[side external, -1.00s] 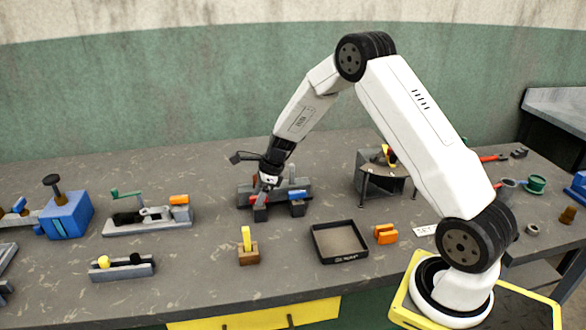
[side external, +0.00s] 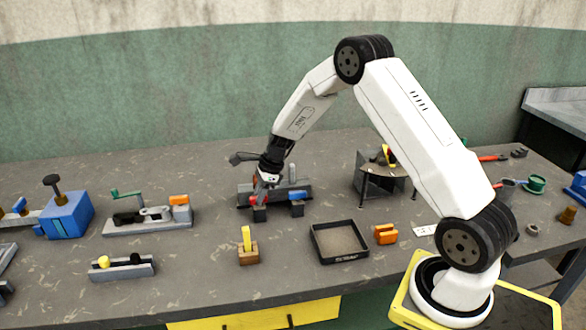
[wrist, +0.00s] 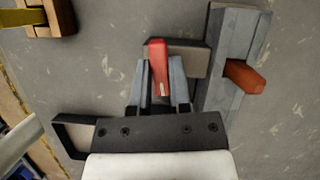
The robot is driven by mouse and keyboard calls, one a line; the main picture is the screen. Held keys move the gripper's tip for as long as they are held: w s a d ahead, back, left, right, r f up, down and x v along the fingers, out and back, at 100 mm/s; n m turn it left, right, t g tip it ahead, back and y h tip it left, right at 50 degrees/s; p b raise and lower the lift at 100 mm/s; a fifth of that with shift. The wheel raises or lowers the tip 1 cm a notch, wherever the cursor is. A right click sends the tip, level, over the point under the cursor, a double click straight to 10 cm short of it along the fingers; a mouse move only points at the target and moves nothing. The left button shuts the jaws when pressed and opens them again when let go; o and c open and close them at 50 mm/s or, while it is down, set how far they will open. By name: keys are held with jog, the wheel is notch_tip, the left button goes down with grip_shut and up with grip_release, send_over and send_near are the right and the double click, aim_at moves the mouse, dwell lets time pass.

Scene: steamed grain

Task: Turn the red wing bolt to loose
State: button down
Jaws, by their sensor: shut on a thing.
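The red wing bolt (wrist: 157,68) shows in the wrist view as a red bar between my two grey fingers. My gripper (wrist: 158,88) is shut on it; the fingers hide part of its sides and lower end. It sits against a grey fixture (wrist: 218,75), which has an orange-red piece sticking out on the right. In the side view my gripper (side external: 262,196) points down at the left part of the same fixture (side external: 308,187). Only a little red shows beside the fingers there, so the bolt's angle is hard to tell.
A blue piece (side external: 297,196) is on the fixture just right of my gripper. A wooden block with a yellow tab (side external: 248,254) and a black tray (side external: 340,258) stand in front. A green-handled clamp (side external: 148,226) is at left. Bare table lies behind the fixture.

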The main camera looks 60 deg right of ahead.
jog(key=n+g, duration=0.1)
jog(key=n, duration=0.2)
jog(key=n+g, duration=0.1)
jog(key=n, duration=0.2)
jog(key=shift+w+y, duration=0.1)
jog(key=shift+y, duration=0.3)
jog(key=n+g, duration=0.2)
jog(key=n, duration=0.3)
jog(key=shift+w, duration=0.1)
jog(key=n+g, duration=0.1)
jog(key=n, duration=0.2)
jog(key=n+g+h, duration=0.1)
jog(key=n, duration=0.1)
jog(key=shift+n+h, duration=0.3)
jog(key=shift+n, duration=0.1)
jog(key=n, duration=0.2)
jog(key=n+h, duration=0.1)
jog(key=n, duration=0.2)
jog(key=shift+w+a+g+h, duration=0.1)
jog(key=shift+g+h, duration=0.2)
jog(key=shift+g, duration=0.1)
jog(key=shift+n, duration=0.3)
jog(key=c, duration=0.6)
grip_release()
jog(key=shift+o, duration=0.2)
jog(key=v, duration=0.7)
jog(key=shift+r, duration=0.4)
